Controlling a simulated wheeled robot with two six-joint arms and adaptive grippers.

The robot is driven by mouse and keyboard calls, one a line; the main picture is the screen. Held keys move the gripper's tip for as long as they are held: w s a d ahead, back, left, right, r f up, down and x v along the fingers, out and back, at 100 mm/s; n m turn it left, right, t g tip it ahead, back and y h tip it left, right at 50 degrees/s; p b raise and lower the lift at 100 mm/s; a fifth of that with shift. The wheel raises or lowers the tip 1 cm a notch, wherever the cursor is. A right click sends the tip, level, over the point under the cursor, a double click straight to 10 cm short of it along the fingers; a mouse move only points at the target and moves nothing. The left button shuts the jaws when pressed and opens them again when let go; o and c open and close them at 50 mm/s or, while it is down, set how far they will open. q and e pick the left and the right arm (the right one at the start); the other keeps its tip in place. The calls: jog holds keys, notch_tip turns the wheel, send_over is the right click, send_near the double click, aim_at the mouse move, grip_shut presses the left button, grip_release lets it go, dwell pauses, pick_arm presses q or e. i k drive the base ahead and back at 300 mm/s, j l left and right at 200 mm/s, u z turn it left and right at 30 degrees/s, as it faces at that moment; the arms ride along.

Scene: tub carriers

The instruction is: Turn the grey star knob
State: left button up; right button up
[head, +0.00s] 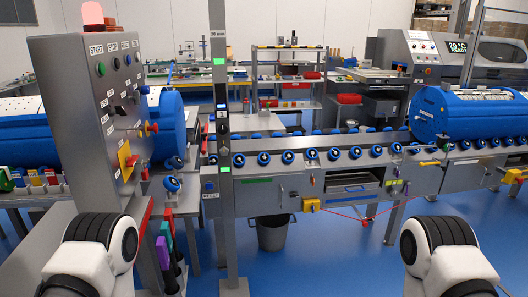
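A grey control cabinet (85,110) stands at the left, its panel carrying buttons, labels and small knobs. A small dark grey knob (119,110) sticks out of the panel at mid height. It is too small to tell whether it is star-shaped. Below it are a red-ended lever (151,128) and a yellow plate (125,155) with a red part. No other thing shows clearly as a grey star knob. Parts of both my arms show at the bottom left and bottom right, but neither gripper is in view.
A grey post (222,150) with green lights stands right of the cabinet. A roller conveyor (330,160) runs behind it, with a blue drum (455,112) at the right. A red cord and a yellow box (311,205) hang in front. Blue floor (340,265) is clear between my arms.

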aim_at(223, 151)
jog(key=z, duration=0.4)
jog(key=i+z, duration=0.1)
jog(key=z, duration=0.35)
jog(key=j+z, duration=0.1)
jog(key=z, duration=0.75)
jog(key=j+z, duration=0.1)
jog(key=z, duration=0.3)
jog(key=i+j+z, duration=0.2)
jog(key=k+j, duration=0.1)
